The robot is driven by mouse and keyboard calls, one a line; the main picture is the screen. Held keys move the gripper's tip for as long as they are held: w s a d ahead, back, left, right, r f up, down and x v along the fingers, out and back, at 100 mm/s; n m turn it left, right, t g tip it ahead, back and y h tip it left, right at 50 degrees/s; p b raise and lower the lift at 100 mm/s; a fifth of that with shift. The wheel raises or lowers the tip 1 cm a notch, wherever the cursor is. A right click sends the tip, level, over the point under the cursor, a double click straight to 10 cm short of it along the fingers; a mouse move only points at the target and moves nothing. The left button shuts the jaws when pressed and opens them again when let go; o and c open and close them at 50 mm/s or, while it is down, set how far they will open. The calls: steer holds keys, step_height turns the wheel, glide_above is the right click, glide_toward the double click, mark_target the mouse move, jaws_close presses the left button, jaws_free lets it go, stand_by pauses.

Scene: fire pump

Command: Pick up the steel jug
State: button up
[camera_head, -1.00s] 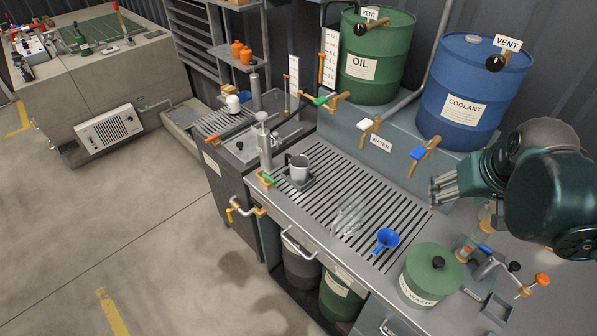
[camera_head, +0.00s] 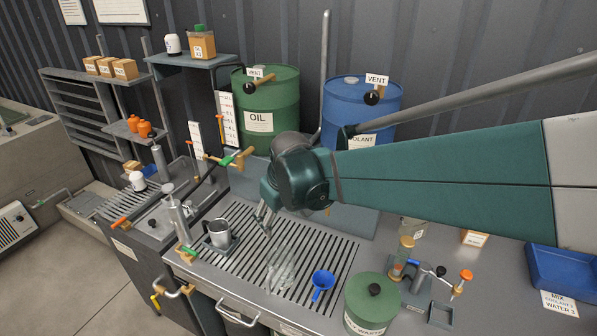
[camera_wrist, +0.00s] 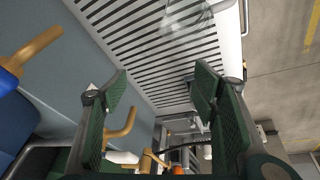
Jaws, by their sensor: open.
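The steel jug (camera_head: 219,234) stands upright on a small dark pad at the left end of the slatted grating (camera_head: 285,258). Its handle is on its left side. My gripper (camera_head: 264,222) hangs over the grating, to the right of the jug and apart from it. In the wrist view my gripper (camera_wrist: 160,88) is open, its two green-padded fingers spread with nothing between them. I cannot clearly make out the jug in the wrist view; the right finger may hide it.
A clear glass vessel (camera_head: 281,270) and a blue funnel (camera_head: 322,282) are on the grating. A green waste can (camera_head: 371,305) stands at front right. A pump (camera_head: 176,218) rises left of the jug. Brass taps and the oil drum (camera_head: 268,105) are behind.

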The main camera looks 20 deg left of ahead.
steer(key=a+f+n+g+h+p, duration=0.1)
steer(key=a+f+n+p, duration=0.25)
steer(key=a, duration=1.05)
steer(key=n+g+h+p, duration=0.2)
steer(key=p, duration=0.2)
glide_above(215, 223)
steer(key=s+d, duration=0.1)
steer(key=d, duration=0.1)
step_height(215, 223, down, 6)
steer(key=shift+s+a+f, duration=0.15)
steer(key=shift+s+f, duration=0.15)
steer(key=shift+f, duration=0.1)
steer(key=shift+f, duration=1.3)
steer(key=shift+w+f, duration=0.1)
steer(key=shift+f, duration=2.5)
